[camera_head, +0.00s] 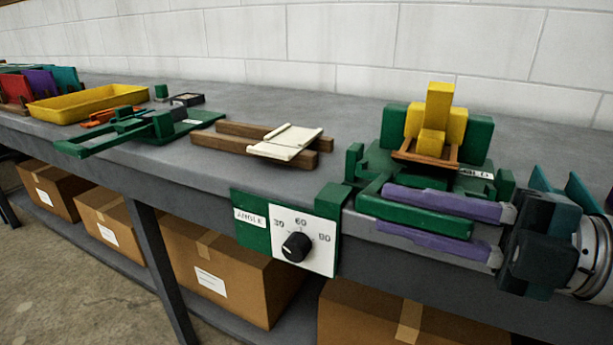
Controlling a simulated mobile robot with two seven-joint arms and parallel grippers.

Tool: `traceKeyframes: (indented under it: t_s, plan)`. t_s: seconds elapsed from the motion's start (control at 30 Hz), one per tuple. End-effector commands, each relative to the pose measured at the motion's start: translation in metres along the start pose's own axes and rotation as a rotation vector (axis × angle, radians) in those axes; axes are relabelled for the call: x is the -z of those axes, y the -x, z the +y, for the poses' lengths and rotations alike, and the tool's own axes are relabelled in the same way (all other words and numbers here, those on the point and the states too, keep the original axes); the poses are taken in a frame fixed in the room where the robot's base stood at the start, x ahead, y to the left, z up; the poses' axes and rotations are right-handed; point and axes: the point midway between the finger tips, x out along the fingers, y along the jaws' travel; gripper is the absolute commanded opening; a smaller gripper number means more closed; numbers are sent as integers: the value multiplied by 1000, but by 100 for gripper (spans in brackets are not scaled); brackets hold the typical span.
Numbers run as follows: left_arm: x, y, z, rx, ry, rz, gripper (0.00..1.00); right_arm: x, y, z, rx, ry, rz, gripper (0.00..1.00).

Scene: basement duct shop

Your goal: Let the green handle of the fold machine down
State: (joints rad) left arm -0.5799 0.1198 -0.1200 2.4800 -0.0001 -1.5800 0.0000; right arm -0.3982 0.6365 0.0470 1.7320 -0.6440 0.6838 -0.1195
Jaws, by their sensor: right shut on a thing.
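The fold machine (373,160) is a green block-built device at the right front of the bench, with yellow blocks (437,115) and a brown wooden piece on top. Its green handle (420,216) is a bar lying low along the machine's front. My right gripper (387,208) comes in from the right, with one purple finger above the handle and one below, shut on it. An angle dial (297,247) on a white plate hangs at the bench front, its black knob marked 30, 60, 90. My left gripper is not in view.
To the left on the grey bench are a wooden stand with cream plates (286,141), another green device (125,132) and a yellow tray (88,103). Cardboard boxes (222,270) sit on the shelf below. A white block wall is behind. Bare bench lies behind the wooden stand.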

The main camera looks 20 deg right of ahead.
Motion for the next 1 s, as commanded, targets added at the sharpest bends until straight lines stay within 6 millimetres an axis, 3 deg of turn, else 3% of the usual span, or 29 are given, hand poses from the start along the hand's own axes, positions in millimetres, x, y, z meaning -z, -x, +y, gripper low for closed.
traceKeyframes:
  t_s: [0.1, 0.4, 1.0]
  plan:
    - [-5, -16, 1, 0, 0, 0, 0, -4, 0, -19, -1, 78, -1, 0]
    - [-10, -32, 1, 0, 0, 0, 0, -9, 0, -42, 0, 147, -1, 0]
    - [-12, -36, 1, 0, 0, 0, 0, -12, 1, -50, 5, 140, -3, 0]
